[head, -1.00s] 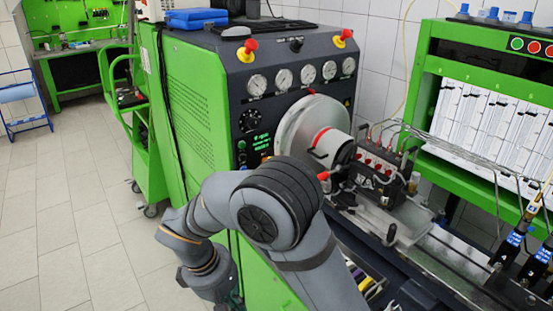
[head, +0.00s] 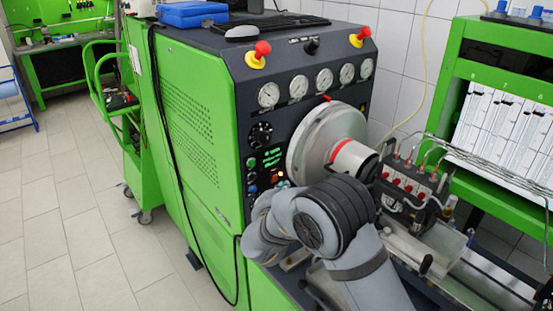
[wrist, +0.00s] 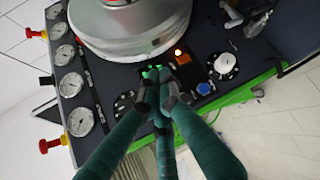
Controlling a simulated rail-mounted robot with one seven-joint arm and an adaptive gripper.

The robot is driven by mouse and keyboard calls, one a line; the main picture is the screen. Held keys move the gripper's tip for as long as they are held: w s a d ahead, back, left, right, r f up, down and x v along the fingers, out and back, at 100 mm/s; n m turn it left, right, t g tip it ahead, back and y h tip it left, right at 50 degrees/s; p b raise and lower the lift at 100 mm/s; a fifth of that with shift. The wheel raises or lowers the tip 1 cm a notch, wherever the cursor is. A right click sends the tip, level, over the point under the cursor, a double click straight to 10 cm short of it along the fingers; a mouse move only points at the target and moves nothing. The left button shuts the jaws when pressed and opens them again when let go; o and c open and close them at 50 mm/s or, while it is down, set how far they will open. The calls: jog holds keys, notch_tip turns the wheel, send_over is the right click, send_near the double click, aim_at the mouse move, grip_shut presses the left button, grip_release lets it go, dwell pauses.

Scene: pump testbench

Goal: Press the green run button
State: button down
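The control panel (head: 266,170) is on the front of the green and dark test bench. In the head view, a round green button (head: 251,162) sits at the panel's left edge, above a blue button (head: 252,189). In the wrist view, the blue button (wrist: 203,88) shows just right of my gripper's fingers. The fingers cover the area left of the blue button, and no green button is visible there. Contact cannot be told.
A black knob (head: 261,134), an orange lit switch (wrist: 183,59) and a white knob (wrist: 226,64) are close by. Two red mushroom buttons (head: 262,49) (head: 363,34) stand on top. A large metal disc (head: 326,137) juts out beside the panel. The floor at left is clear.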

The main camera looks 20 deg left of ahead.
aim_at(252, 163)
jog(key=shift+s+a+r+m+y, duration=0.3)
jog(key=shift+a+r+m+y, duration=0.2)
jog(key=shift+a+m, duration=0.3)
jog(key=shift+r, duration=0.1)
jog(key=w+a+p, duration=0.3)
jog(key=w+a, duration=0.2)
jog(key=a, duration=0.2)
jog(key=shift+a, duration=0.15)
dwell(0.6)
